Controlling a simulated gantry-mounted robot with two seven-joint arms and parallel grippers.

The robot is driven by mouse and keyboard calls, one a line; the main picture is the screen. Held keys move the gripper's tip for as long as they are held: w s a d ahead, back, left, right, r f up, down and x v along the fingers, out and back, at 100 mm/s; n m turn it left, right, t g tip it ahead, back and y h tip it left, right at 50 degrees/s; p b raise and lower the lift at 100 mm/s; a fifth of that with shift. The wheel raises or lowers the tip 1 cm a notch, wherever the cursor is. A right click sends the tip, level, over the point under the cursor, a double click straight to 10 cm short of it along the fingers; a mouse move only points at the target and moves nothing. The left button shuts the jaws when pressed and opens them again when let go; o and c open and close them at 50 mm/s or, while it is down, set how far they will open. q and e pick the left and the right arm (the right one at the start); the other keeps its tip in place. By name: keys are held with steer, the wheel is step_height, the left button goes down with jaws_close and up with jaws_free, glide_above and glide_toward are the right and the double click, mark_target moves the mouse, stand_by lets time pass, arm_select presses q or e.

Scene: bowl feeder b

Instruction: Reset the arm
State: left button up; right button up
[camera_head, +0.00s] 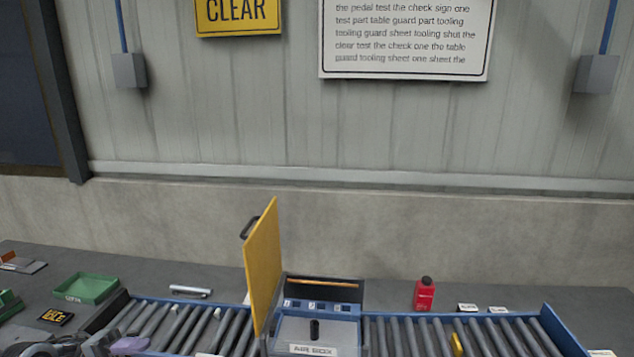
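Grey rounded parts at the bottom left corner look like my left arm and gripper (115,344), low over the left end of the roller conveyor. They are cut off by the frame's lower edge, and I cannot tell whether the fingers are open or shut. No held object can be made out there. My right arm and gripper are not in view.
A blue-framed roller conveyor (552,315) spans the front. In its middle stands a box unit (322,290) with an upright yellow panel (263,265). A green tray (90,287) stands left, a red bottle (424,295) right. A wall closes the back.

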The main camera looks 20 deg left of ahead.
arm_select(q)
steer(key=s+d+f+n+t+y, duration=0.25)
steer(key=d+f+n+t, duration=0.35)
steer(key=d, duration=0.5)
steer(key=s+d+f+n+t+y, duration=0.1)
steer(key=s+d+f+n, duration=0.25)
steer(key=d+f, duration=0.5)
steer(key=s+d+f+n+t+y, duration=0.2)
steer(key=s+d+f+n+t, duration=0.25)
steer(key=d, duration=0.75)
steer(key=s+a+f+n+g+y, duration=0.85)
steer(key=a+n+g+y, duration=0.3)
steer(key=n+y, duration=0.45)
step_height(320, 180, up, 32)
steer(key=p, duration=3.1)
steer(key=shift+s+f+t, duration=0.2)
steer(key=shift+s+t, duration=0.1)
steer(key=shift+s, duration=0.1)
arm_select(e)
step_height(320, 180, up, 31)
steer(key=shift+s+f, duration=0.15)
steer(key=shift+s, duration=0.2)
